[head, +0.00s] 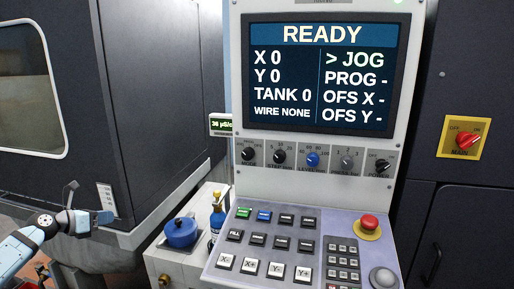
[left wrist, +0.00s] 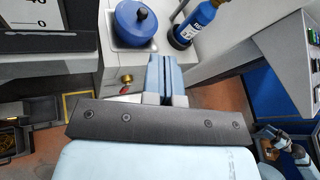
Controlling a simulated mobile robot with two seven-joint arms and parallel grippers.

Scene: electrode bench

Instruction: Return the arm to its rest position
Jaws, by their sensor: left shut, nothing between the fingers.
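My left gripper (head: 104,218) is at the lower left of the head view, in front of the dark machine. In the left wrist view its two light-blue fingers (left wrist: 164,75) are pressed together with nothing between them. They are apart from the blue pot and the white cabinet beyond. What looks like my right arm (left wrist: 290,152) shows at the lower right of the left wrist view; its fingers are too small to tell. It is not seen in the head view.
A control console (head: 301,215) with keys and a red stop button (head: 369,223) stands at centre right; its screen (head: 320,75) reads READY. A blue lidded pot (head: 181,233) and a blue bottle (head: 217,217) stand on a white cabinet. A dark machine (head: 150,100) fills the left.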

